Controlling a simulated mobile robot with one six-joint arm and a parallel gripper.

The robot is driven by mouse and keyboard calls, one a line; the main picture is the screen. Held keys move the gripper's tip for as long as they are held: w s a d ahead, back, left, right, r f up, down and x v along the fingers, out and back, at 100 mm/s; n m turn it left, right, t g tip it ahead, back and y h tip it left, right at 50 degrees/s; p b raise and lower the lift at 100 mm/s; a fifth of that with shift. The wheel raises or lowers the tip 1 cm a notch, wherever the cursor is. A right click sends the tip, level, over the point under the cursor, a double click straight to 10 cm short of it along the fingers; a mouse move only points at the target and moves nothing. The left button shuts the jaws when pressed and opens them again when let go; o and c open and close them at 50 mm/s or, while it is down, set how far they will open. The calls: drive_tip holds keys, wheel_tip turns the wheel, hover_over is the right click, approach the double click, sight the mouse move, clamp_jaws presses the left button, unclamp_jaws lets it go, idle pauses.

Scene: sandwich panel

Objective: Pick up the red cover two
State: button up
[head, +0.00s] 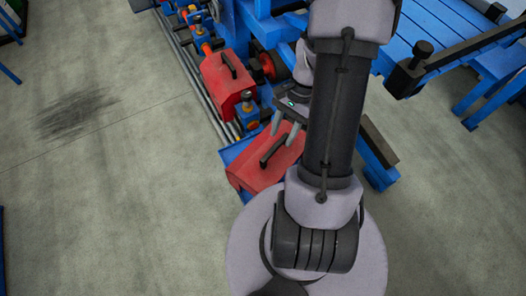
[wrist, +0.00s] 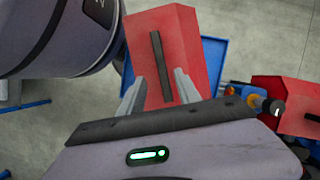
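A red cover (head: 251,176) with a black bar handle (head: 273,151) sits on a blue base in the lower middle of the head view. It also fills the upper middle of the wrist view (wrist: 189,45). My gripper (head: 285,130) is just above this cover, with its two fingers apart and nothing held. In the wrist view the handle (wrist: 160,65) lies between the fingers (wrist: 159,80), lengthwise; I cannot tell if they touch it. A second red cover (head: 222,90) with a black handle sits farther up. No label shows which is cover two.
Blue machinery (head: 275,30) with pipes and orange fittings stands behind the covers. A blue slatted table (head: 430,35) with a black bar (head: 455,55) is at the upper right. The concrete floor (head: 110,190) at the left is clear.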

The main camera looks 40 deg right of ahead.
sight(276, 145)
drive_tip(key=x, duration=0.3)
drive_tip(key=b+x, duration=0.1)
drive_tip(key=x, duration=0.3)
drive_tip(key=shift+w+a, duration=0.1)
drive_tip(key=shift+w, duration=0.2)
drive_tip(key=shift+s+r, duration=0.1)
drive_tip(key=shift+f+b, duration=0.25)
drive_tip(key=shift+b, duration=0.1)
clamp_jaws()
idle(0.9)
